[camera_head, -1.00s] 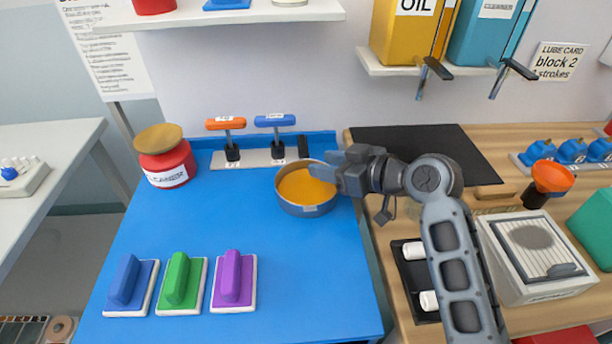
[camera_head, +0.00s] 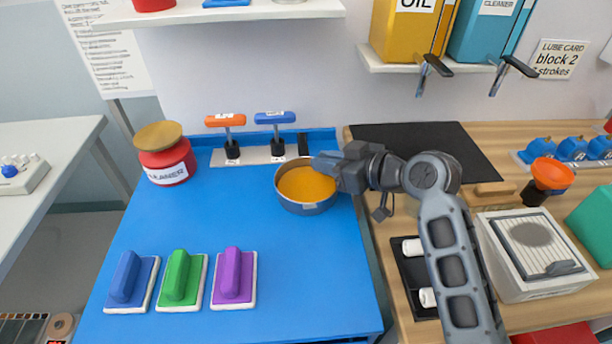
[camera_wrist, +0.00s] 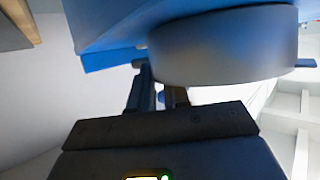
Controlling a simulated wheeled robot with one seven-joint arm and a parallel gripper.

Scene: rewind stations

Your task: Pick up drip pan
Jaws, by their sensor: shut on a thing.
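The drip pan is a round grey metal pan (camera_head: 306,208) with orange-yellow liquid inside. It is at the right part of the blue table, in front of the lever row. My gripper (camera_head: 326,168) is at the pan's right rim and is shut on it. In the wrist view the pan's grey side wall (camera_wrist: 225,48) fills the upper middle, just beyond the gripper fingers (camera_wrist: 160,90). The exact grip on the rim is partly hidden by the fingers. I cannot tell whether the pan's base touches the table.
Orange (camera_head: 225,120) and blue (camera_head: 274,117) T-handles stand behind the pan. A red jar (camera_head: 170,165) is at back left. Purple (camera_head: 233,278), green (camera_head: 181,278) and blue (camera_head: 127,278) pads lie at the front. The table's middle (camera_head: 220,215) is clear.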

